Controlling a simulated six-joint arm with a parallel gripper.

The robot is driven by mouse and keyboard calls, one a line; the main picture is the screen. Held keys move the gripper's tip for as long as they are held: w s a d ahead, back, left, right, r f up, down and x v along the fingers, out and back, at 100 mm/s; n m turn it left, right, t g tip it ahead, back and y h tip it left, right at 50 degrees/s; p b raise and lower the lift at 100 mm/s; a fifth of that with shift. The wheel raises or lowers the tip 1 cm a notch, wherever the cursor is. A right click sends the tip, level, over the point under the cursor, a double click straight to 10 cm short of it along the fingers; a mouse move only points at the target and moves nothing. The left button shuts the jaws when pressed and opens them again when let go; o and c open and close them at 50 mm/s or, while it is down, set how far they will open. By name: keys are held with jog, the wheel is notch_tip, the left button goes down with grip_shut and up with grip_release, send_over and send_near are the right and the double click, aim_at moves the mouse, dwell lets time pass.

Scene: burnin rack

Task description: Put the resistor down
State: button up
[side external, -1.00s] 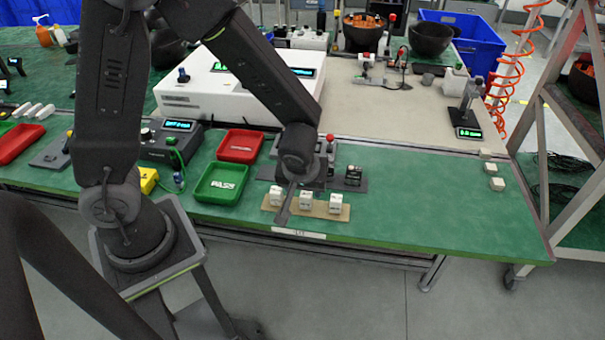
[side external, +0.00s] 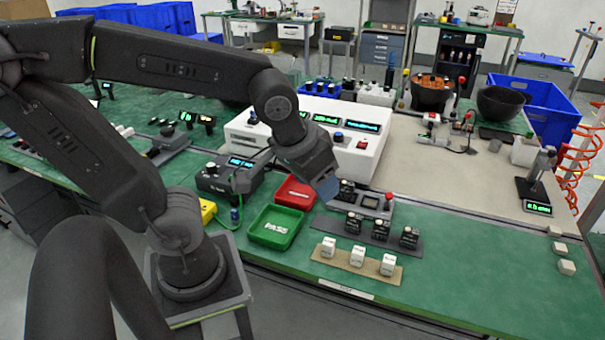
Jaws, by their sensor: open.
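My gripper (side external: 328,188) hangs above the green bench, just left of the black test fixture (side external: 362,198) and to the right of the red tray. It is open, and no part shows between its fingers, though the arm's end hides some of them. Three white block-shaped parts (side external: 357,256) stand in a row on a tan strip (side external: 340,263) near the front edge. Three black block-shaped parts (side external: 381,229) stand on a dark grey strip (side external: 397,246) behind them. I cannot tell which of these is the resistor.
A green tray marked PASS (side external: 276,227) and a red tray (side external: 296,193) lie left of the strips. A white instrument (side external: 350,152) stands behind. A grey-black meter (side external: 229,178) is at left. The green bench right of the strips is clear up to small pale blocks (side external: 566,267).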

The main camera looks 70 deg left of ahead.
jog(key=shift+s+d+r+m+t+h, duration=0.1)
jog(key=shift+s+r+m+t+h, duration=0.1)
jog(key=shift+s+r+m, duration=0.45)
jog(key=shift+s+d+r+m+t+h, duration=0.1)
jog(key=shift+s+r+m+t+h, duration=0.1)
jog(key=shift+s+r+m, duration=0.4)
jog(key=shift+o, duration=0.5)
jog(key=shift+s+f, duration=0.1)
jog(key=shift+s, duration=0.1)
dwell(2.0)
jog(key=n+g, duration=0.6)
jog(key=n, duration=0.3)
send_over(390, 259)
notch_tip(390, 259, down, 12)
jog(key=f, duration=0.9)
jog(key=shift+s+a+f, duration=0.15)
jog(key=shift+s+f, duration=0.05)
jog(key=shift+w+f, duration=0.15)
jog(key=shift+f, duration=2.45)
jog(key=shift+c, duration=0.3)
